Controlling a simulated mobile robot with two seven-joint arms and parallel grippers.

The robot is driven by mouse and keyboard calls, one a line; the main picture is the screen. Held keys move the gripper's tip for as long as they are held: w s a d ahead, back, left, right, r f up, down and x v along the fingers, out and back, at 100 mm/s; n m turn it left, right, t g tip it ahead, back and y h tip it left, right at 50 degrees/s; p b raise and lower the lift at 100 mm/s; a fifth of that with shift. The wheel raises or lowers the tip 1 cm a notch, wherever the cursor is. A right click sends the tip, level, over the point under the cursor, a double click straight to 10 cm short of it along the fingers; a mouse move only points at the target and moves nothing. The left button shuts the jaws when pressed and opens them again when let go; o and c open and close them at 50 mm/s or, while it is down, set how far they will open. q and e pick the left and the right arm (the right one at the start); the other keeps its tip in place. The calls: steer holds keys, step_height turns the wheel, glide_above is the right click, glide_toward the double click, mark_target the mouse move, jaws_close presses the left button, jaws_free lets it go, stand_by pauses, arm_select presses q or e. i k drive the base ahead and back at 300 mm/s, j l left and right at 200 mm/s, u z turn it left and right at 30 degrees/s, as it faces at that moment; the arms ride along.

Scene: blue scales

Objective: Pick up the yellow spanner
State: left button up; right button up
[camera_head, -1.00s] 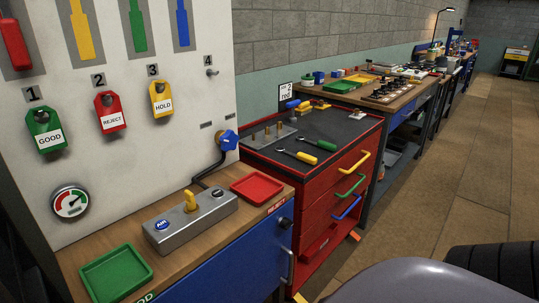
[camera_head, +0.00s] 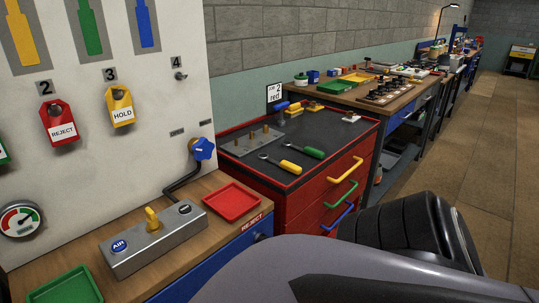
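The yellow-handled spanner (camera_head: 289,166) lies flat on the dark top of the red tool cabinet (camera_head: 292,188), its metal head pointing to the left. A green-handled spanner (camera_head: 312,152) lies just behind it, roughly parallel and apart from it. Part of my own arm, grey with a black ribbed joint, fills the lower right of the head view. Neither gripper shows, so I cannot see what they hold.
A wooden bench with a red tray (camera_head: 233,203), a green tray (camera_head: 62,288) and a grey control box (camera_head: 150,240) stands at the left front. A tag board (camera_head: 100,130) rises behind it. A long workbench (camera_head: 375,98) runs beyond the cabinet. Floor is open at right.

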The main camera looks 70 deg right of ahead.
mark_target(294, 170)
steer(key=k+l+u, duration=0.2)
steer(key=l, duration=0.15)
steer(key=l+u, duration=0.2)
steer(key=l, duration=0.2)
steer(key=k+l+u, duration=0.4)
steer(key=l, duration=0.25)
steer(key=k+l, duration=0.25)
steer(key=l, duration=0.2)
steer(key=k+l+u, duration=0.15)
steer(key=l, duration=0.25)
steer(key=k+l, duration=0.4)
steer(key=l+u, duration=0.05)
